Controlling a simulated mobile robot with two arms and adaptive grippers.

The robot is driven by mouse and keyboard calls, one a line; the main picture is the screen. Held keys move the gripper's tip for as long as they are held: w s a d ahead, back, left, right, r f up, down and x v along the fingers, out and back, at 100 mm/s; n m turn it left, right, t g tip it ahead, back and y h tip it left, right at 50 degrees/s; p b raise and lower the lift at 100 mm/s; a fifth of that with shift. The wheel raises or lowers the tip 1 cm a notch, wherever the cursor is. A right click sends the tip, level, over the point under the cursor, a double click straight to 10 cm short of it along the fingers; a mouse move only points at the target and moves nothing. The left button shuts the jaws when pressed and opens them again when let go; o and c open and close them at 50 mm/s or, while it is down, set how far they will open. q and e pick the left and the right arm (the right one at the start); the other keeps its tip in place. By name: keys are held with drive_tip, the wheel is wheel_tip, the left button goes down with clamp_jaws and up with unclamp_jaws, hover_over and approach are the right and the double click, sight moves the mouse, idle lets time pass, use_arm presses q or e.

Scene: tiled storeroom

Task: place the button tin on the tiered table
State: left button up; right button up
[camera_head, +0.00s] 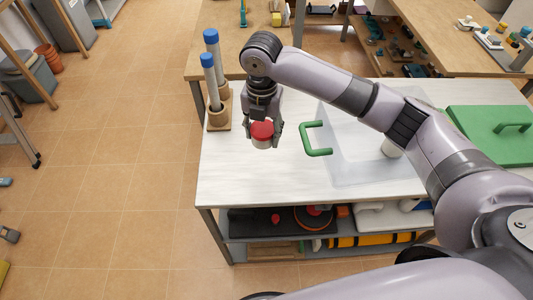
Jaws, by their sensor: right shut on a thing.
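The right gripper points down and is shut on the tin. It is over the front left part of the tiered table (230,182), which has a pale top and a lower shelf. I cannot tell whether the tin touches the tabletop. My left gripper is not in view.
Blue-capped tubes (212,78) stand in a wooden holder just left of the gripper. A clear box with a green handle (316,139) stands to the right, with a green lid (494,135) beyond. The tabletop's front left is clear. Red and orange items lie on the lower shelf.

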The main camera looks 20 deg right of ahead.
sight(263, 167)
wheel_tip(263, 167, down, 12)
idle(0.5)
drive_tip(key=o, duration=1.2)
drive_tip(key=shift+f, duration=0.15)
wheel_tip(263, 167, up, 12)
drive_tip(key=shift+r, duration=0.2)
